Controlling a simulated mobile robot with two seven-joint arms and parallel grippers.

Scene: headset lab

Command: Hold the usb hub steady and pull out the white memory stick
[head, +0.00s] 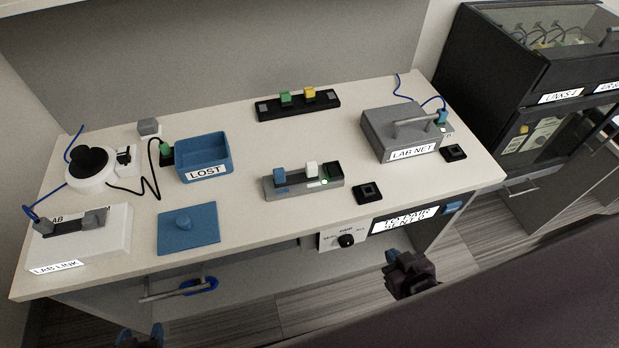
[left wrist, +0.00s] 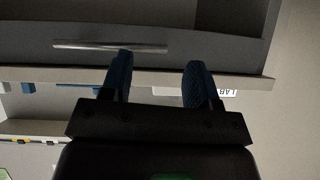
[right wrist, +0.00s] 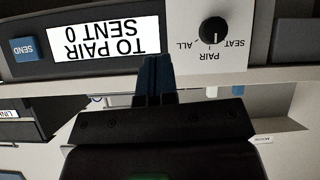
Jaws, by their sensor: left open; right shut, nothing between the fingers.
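The grey usb hub (head: 291,190) lies near the front middle of the table. A small green light shows on the hub's front. My left gripper (head: 140,335) is open and empty, low in front of the table; its spread fingers show in the left wrist view (left wrist: 160,85). My right gripper (head: 391,257) is shut and empty, in front of the table edge, right of the hub; its closed fingers face the control panel in the right wrist view (right wrist: 156,78).
A black strip (head: 298,105) with green and yellow sticks lies behind the hub. The LAB NET box (head: 385,128) and a black square block (head: 368,194) are to the right. The blue LOST bin (head: 203,150) and a blue plate (head: 188,232) are left. A dial panel (head: 343,241) hangs under the front edge.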

